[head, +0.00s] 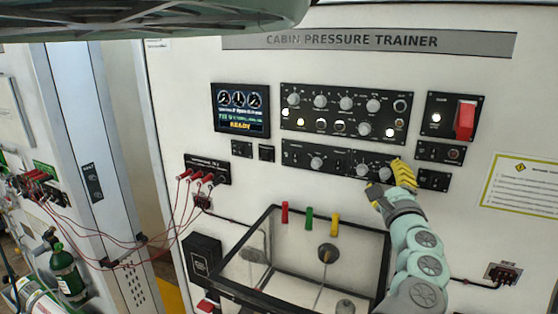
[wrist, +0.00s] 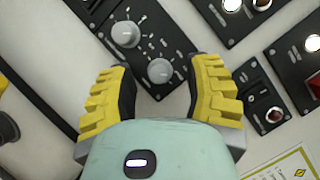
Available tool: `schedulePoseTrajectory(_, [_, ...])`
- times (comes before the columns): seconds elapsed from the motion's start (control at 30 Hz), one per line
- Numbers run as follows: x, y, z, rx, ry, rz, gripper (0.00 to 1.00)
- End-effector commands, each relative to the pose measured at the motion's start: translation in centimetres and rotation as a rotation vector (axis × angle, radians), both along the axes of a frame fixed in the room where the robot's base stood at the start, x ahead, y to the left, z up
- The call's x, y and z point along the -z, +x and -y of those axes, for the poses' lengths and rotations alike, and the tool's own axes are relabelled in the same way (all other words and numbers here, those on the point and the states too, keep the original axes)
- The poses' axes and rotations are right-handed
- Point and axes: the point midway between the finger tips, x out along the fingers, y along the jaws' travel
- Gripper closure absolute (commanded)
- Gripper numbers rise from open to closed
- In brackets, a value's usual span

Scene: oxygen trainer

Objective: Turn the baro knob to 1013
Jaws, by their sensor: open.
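The lower knob panel (head: 338,160) is a black strip with several grey knobs; its labels are too small to read, so I cannot tell which knob is marked baro. My gripper (head: 389,181) is open at the panel's right end. In the wrist view, the yellow fingers of my gripper (wrist: 163,76) stand on either side of the rightmost grey knob (wrist: 160,70), apart from it. That knob also shows in the head view (head: 385,173). A second grey knob (wrist: 125,33) sits just up and left of the fingers. The pointer settings are not readable.
A larger panel (head: 343,112) with knobs and lit switches is above. A red switch (head: 465,120) and small switch panels (head: 440,152) are close on the right. A screen (head: 240,110) reads READY. A black-framed clear box (head: 290,285) juts out below.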

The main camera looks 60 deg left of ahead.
Motion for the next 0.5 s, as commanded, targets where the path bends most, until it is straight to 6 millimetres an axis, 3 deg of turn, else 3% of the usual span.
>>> schedulePoseTrajectory(0.47, [0.0, 0.53, -0.58, 0.001, -0.003, -0.003, 0.5])
schedulePoseTrajectory(0.5, [0.0, 0.53, -0.58, 0.001, -0.003, -0.003, 0.46])
